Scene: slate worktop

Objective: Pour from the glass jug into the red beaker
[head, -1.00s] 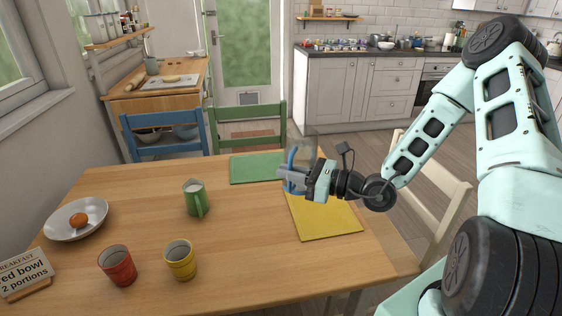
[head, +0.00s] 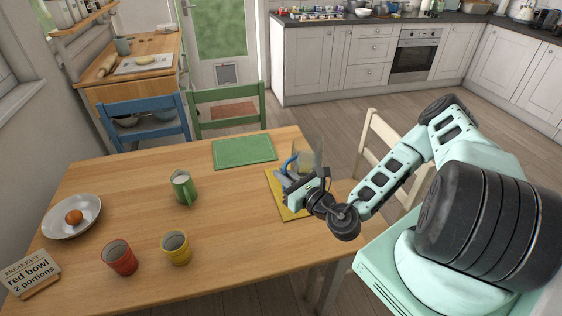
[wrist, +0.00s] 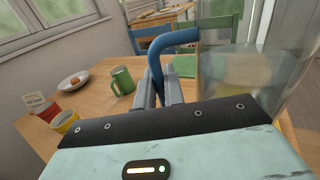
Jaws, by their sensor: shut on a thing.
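The clear glass jug (head: 307,153) with a blue handle (head: 289,163) is at the table's right side, by the yellow mat. My gripper (head: 284,180) is shut on the blue handle, which also shows between the fingers in the wrist view (wrist: 155,58). The jug looks upright, and a level line shows in its glass (wrist: 240,75). Whether its base is clear of the mat is hidden. The red beaker (head: 121,260) stands upright at the table's front left, well left of my gripper. In the wrist view the red beaker (wrist: 42,113) is partly hidden.
A yellow beaker (head: 176,249) stands close right of the red one. A plate (head: 55,230) with an orange-brown item and a sign (head: 30,275) are at left. A green mat (head: 244,151) lies behind; mid-table is clear.

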